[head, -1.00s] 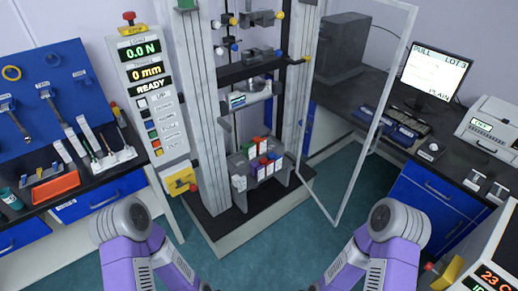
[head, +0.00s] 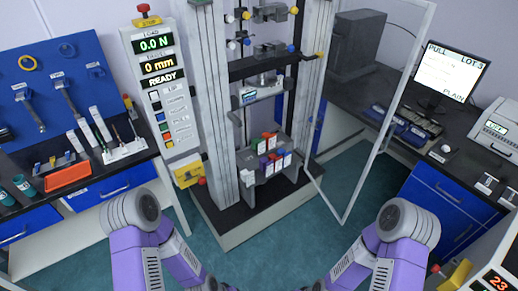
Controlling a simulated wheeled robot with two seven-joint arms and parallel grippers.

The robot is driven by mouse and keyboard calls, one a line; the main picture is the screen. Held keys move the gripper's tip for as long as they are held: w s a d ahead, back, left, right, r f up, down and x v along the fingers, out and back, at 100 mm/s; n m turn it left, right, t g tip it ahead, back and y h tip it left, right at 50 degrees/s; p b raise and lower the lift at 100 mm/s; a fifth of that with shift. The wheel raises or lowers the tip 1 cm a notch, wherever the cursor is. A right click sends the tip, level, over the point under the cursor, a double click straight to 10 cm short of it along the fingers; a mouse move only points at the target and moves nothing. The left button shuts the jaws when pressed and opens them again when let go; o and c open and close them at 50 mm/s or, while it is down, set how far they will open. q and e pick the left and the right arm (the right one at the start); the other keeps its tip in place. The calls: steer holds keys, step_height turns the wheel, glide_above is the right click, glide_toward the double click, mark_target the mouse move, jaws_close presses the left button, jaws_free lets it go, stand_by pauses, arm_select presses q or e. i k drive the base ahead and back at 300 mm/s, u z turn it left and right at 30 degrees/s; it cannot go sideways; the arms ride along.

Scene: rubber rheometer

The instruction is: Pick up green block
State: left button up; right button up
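The green block (head: 254,143) appears as a small green patch in a tight cluster of small coloured blocks on the grey stand low in the tall test machine (head: 250,200). Red-topped (head: 268,136) and purple (head: 262,147) pieces with white fronts stand beside it and partly hide it. The blocks are too small for me to tell their edges apart. Both my arms reach down towards the bottom edge of the head view, well in front of the machine. Neither gripper's fingers show.
A clear hinged door (head: 350,190) stands open at the machine's right. A control panel (head: 163,85) stands at its left. The left bench holds an orange tray (head: 68,175); the right bench holds a monitor (head: 450,72). Teal floor (head: 285,238) is free in front.

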mark_target(259, 148)
steer(key=u, duration=0.05)
steer(key=i, duration=1.3)
steer(key=u, duration=0.55)
